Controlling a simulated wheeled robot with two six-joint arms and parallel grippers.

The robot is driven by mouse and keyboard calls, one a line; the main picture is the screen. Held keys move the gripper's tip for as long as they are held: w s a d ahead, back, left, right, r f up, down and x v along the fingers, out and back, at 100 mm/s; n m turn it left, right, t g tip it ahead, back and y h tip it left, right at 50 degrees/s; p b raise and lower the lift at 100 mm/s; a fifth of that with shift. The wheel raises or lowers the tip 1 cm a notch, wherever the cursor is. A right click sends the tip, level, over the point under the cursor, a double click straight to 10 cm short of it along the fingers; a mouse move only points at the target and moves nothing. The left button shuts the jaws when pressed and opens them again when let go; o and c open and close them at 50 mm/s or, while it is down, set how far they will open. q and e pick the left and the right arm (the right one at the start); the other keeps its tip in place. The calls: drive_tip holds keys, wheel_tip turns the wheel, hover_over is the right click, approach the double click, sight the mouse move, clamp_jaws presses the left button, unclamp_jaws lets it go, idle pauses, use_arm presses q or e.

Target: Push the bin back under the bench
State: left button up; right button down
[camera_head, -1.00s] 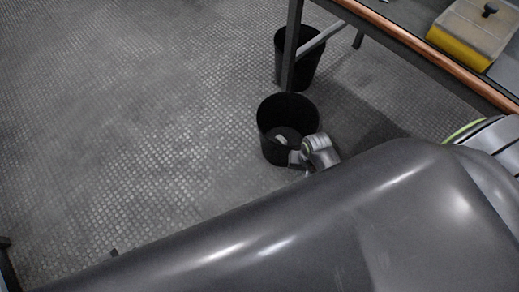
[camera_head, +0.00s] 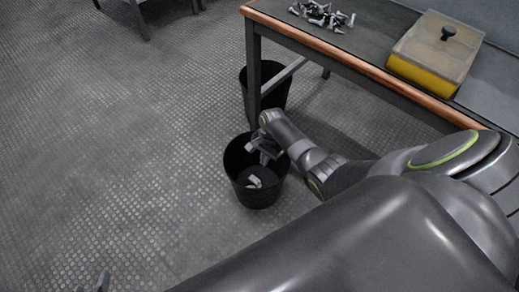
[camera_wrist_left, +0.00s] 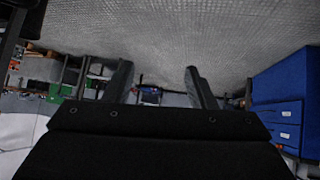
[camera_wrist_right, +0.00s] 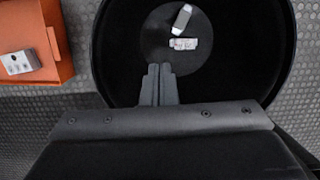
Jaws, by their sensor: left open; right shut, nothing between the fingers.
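A black round bin (camera_head: 257,196) stands upright on the floor in front of the bench (camera_head: 335,52), near its leg. Small pale items lie in its bottom. A second black bin (camera_head: 272,92) stands farther back, beneath the bench edge and partly behind the leg. My right gripper (camera_head: 262,148) is over the front bin's opening, near its far rim. In the right wrist view its fingers (camera_wrist_right: 158,82) are shut with nothing between them, in front of the bin's dark interior (camera_wrist_right: 250,55). Whether they touch the bin is unclear. My left gripper (camera_wrist_left: 160,85) is open and empty, away from the bins.
A bench leg (camera_head: 253,75) stands close behind the front bin. An orange container (camera_wrist_right: 62,40) is beside the bin in the right wrist view.

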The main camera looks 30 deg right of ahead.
drive_tip(key=s+a, duration=0.1)
drive_tip(key=a, duration=0.2)
drive_tip(key=s+a+b, duration=0.1)
drive_tip(key=a, duration=0.2)
drive_tip(key=s+a, duration=0.1)
drive_tip(key=a, duration=0.2)
drive_tip(key=shift+s+a+f, duration=0.2)
drive_tip(key=shift+s+f, duration=0.1)
drive_tip(key=shift+f, duration=0.1)
use_arm(q)
drive_tip(key=w+a+r+t+y, duration=0.1)
drive_tip(key=w+r+t, duration=0.4)
drive_tip(key=r, duration=0.1)
drive_tip(key=shift+a+r, duration=0.25)
drive_tip(key=shift+r, duration=0.05)
use_arm(e)
drive_tip(key=shift+f, duration=0.3)
drive_tip(key=shift+f, duration=0.1)
drive_tip(key=shift+d, duration=0.1)
